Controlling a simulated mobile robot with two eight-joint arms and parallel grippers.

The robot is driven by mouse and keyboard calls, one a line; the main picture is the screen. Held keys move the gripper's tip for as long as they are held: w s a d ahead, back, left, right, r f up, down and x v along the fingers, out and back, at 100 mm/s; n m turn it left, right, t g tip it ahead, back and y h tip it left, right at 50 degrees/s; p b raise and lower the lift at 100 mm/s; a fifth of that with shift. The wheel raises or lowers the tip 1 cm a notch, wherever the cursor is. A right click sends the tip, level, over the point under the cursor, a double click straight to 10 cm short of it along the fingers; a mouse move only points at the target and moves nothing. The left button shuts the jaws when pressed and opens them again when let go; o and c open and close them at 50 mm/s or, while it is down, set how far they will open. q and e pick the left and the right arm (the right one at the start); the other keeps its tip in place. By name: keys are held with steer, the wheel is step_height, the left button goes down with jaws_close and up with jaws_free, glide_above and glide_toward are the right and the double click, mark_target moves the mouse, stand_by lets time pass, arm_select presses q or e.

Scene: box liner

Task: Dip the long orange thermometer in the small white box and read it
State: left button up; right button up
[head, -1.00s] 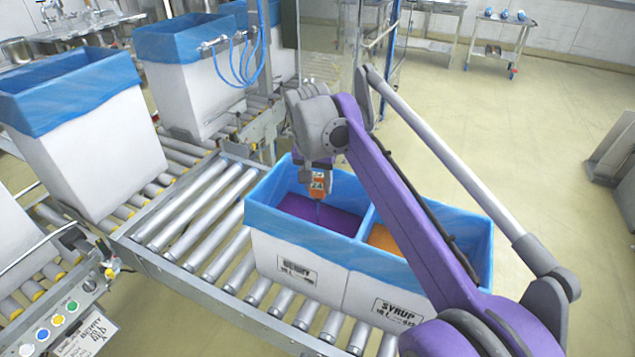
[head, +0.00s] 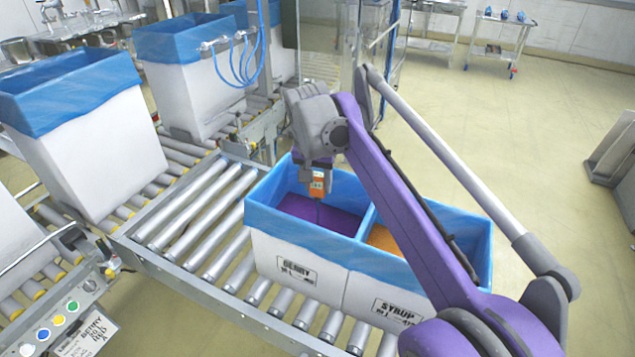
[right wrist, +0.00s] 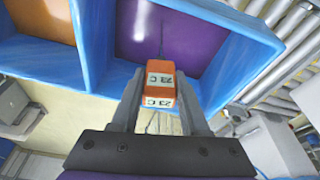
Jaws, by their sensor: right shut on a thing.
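My right gripper (head: 318,170) is shut on the orange thermometer (head: 318,187) and holds it upright over the left, purple-filled part of the white box (head: 275,262). This part has a blue liner and a BERRY label. The thin dark probe points down to the purple contents (head: 335,219); its tip seems to meet them, but I cannot tell how deep it is. In the right wrist view the thermometer (right wrist: 160,84) sits between both fingers, and its display reads 23 C. My left gripper is not in view.
The adjoining part labelled SYRUP (head: 385,300) holds orange contents (head: 382,238), partly hidden by my right arm. A blue liner wall (head: 366,222) separates the two. The box stands on a roller conveyor (head: 200,215). Larger lined white boxes (head: 90,150) stand at left and behind.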

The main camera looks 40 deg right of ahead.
step_height(320, 180, up, 6)
steer(key=p, duration=0.5)
steer(key=shift+r, duration=0.2)
step_height(320, 180, up, 5)
steer(key=p, duration=0.3)
steer(key=shift+p, duration=0.4)
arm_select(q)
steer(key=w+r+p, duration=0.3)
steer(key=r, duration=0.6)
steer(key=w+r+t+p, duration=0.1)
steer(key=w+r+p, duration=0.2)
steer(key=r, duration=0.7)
arm_select(e)
step_height(320, 180, up, 13)
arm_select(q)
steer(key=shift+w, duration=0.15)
arm_select(e)
steer(key=shift+r, duration=0.1)
